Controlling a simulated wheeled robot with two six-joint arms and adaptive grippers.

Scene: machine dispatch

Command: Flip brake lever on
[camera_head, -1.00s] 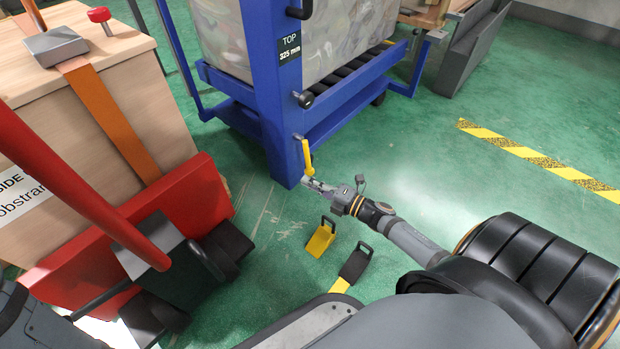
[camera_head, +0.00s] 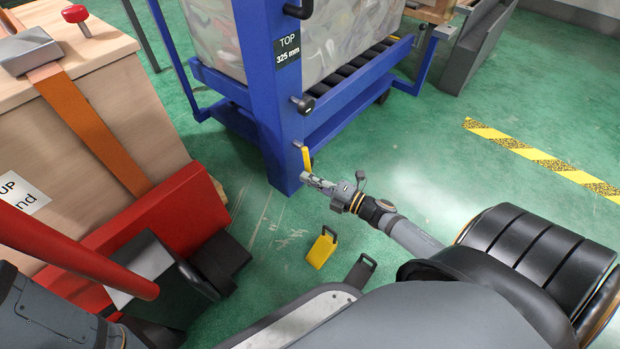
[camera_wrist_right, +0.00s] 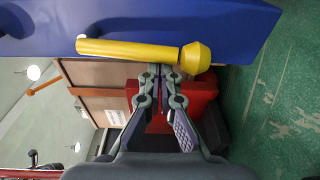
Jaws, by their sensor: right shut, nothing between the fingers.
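The brake lever (camera_head: 306,158) is a small yellow handle on the lower part of a blue cart post (camera_head: 284,165). In the right wrist view the yellow lever (camera_wrist_right: 130,49) runs across the picture, with a thick round knob at its right end, in front of the blue post (camera_wrist_right: 170,15). My right gripper (camera_head: 306,177) is shut and empty, just below the lever in the head view. In the right wrist view its fingertips (camera_wrist_right: 161,70) are just under the lever near the knob; I cannot tell whether they touch it. My left gripper is not in view.
A red pallet truck (camera_head: 140,235) with a strapped wooden crate (camera_head: 120,95) stands at the left. Yellow (camera_head: 321,248) and black (camera_head: 361,270) handled pieces are low in the middle. Green floor (camera_head: 420,150) is clear at the right, crossed by yellow-black tape (camera_head: 545,160).

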